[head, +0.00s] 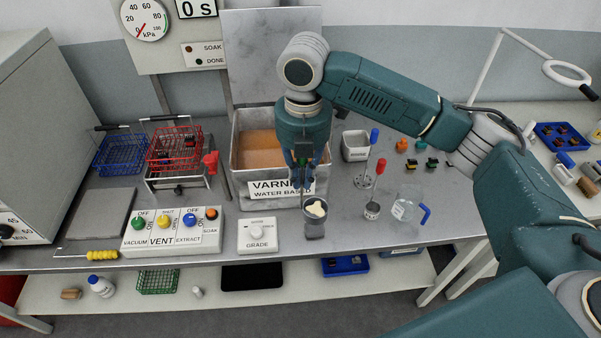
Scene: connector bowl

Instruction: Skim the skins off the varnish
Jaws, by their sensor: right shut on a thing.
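The varnish tank (236,150) is an open metal box with amber varnish (260,149) in it and a label reading VARNISH, WATER BASED on its front. My right gripper (305,186) points down at the tank's front right corner. It is shut on what looks like a skimmer, whose handle is mostly hidden by the fingers. Below the fingers is a small round dish-like head (315,209) with a pale cream lump in it, probably a skin. A small grey block or cup (314,231) shows just below it; I cannot tell whether they touch. No skins show clearly on the visible varnish. My left gripper is out of view.
Red (174,147) and blue (122,153) wire baskets stand left of the tank. A switch box (172,232) and a GRADE dial box (258,236) line the front edge. A grey bin (355,146), a glass beaker (405,206) and red- and blue-topped tools stand right.

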